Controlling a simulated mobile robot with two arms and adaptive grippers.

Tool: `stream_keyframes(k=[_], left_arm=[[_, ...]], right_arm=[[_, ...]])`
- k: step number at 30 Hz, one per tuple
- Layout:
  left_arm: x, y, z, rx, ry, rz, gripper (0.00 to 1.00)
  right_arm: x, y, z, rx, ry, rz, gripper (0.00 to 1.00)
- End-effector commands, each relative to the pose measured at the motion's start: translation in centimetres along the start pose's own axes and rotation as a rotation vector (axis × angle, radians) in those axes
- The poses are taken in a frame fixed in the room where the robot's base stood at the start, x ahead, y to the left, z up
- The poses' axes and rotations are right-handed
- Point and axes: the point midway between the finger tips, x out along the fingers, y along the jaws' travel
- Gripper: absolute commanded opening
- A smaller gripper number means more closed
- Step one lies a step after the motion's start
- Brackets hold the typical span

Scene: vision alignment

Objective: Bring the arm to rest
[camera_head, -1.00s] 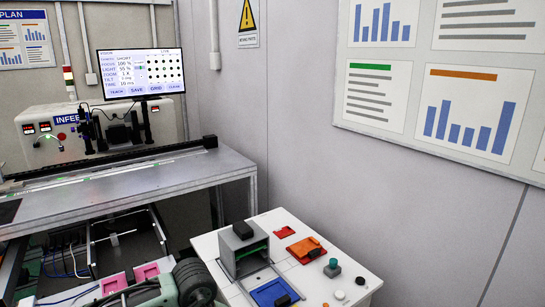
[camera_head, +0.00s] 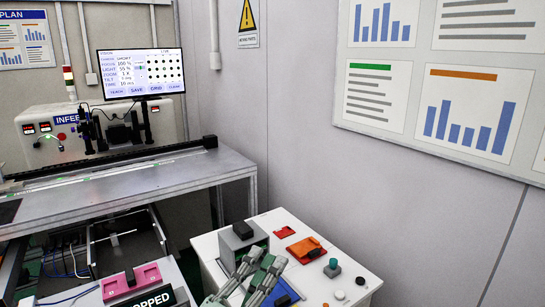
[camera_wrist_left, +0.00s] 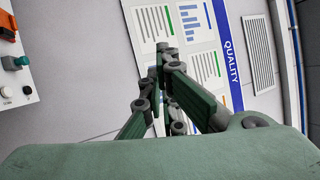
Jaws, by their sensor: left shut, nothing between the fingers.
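My left gripper (camera_head: 262,262), green and grey, rises from the bottom edge of the head view, in front of the white table (camera_head: 215,275). It is shut and empty, and it overlaps the grey box (camera_head: 262,237) and partly hides the blue tray (camera_head: 286,290). In the left wrist view its fingers (camera_wrist_left: 162,68) come together against the wall and poster. My right gripper is not in view.
The white table also bears an orange piece (camera_head: 305,247), a red piece (camera_head: 284,232) and a teal button (camera_head: 333,265). A pink block (camera_head: 145,275) is at lower left. A metal bench (camera_head: 215,170) with a monitor (camera_head: 140,73) stands behind.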

Motion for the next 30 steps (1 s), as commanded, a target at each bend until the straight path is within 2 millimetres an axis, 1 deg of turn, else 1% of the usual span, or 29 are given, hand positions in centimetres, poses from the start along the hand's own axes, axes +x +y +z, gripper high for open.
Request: stream_keyframes(k=[1, 2, 3, 5, 6, 8, 9, 11, 12, 13, 15, 17, 18, 24, 26, 27, 30], left_arm=[[-1.6, 1.7, 3.1, -0.137, -0.141, 0.067, 0.00], [-2.8, 2.8, 4.8, -0.215, -0.224, 0.106, 0.00], [-4.5, 4.5, 6.8, -0.314, -0.329, 0.160, 0.00], [-7.5, 7.0, 9.2, -0.454, -0.481, 0.238, 0.00], [-9.8, 8.7, 10.3, -0.541, -0.577, 0.289, 0.00], [-13.5, 11.2, 11.5, -0.665, -0.720, 0.368, 0.00], [-16.1, 12.8, 11.8, -0.742, -0.812, 0.423, 0.00], [-20.0, 14.9, 11.8, -0.847, -0.941, 0.499, 0.00], [-22.5, 15.9, 11.6, -0.908, -1.019, 0.547, 0.00], [-24.2, 16.6, 11.3, -0.948, -1.073, 0.580, 0.00], [-27.8, 17.8, 10.3, -1.029, -1.183, 0.650, 0.00], [-30.4, 18.5, 9.4, -1.085, -1.264, 0.706, 0.00], [-32.1, 18.8, 8.7, -1.119, -1.315, 0.740, 0.00], [-39.2, 19.2, 5.1, -1.249, -1.534, 0.898, 0.00], [-41.1, 19.0, 4.0, -1.280, -1.594, 0.943, 0.00], [-41.6, 19.8, 3.8, -1.287, -1.611, 0.957, 0.00], [-41.9, 22.7, 4.2, -1.279, -1.612, 0.965, 0.00]], right_arm=[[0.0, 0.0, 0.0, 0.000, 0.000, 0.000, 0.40], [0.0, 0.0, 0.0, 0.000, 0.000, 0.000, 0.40], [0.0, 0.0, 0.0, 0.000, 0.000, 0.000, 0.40], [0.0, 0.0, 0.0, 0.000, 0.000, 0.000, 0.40], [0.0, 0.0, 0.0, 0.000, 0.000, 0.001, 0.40], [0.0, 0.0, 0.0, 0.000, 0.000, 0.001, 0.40], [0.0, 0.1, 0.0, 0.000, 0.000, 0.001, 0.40], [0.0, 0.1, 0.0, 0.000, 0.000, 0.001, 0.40], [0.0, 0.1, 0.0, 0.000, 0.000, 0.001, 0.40], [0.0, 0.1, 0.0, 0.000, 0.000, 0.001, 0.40], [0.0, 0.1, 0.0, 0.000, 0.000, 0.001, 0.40], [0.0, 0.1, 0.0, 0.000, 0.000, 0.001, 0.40], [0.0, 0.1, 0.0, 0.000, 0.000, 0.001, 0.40], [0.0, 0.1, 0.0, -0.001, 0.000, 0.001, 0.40], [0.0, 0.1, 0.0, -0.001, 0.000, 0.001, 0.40], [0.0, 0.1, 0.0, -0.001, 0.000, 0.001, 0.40], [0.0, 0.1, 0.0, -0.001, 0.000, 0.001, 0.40]])
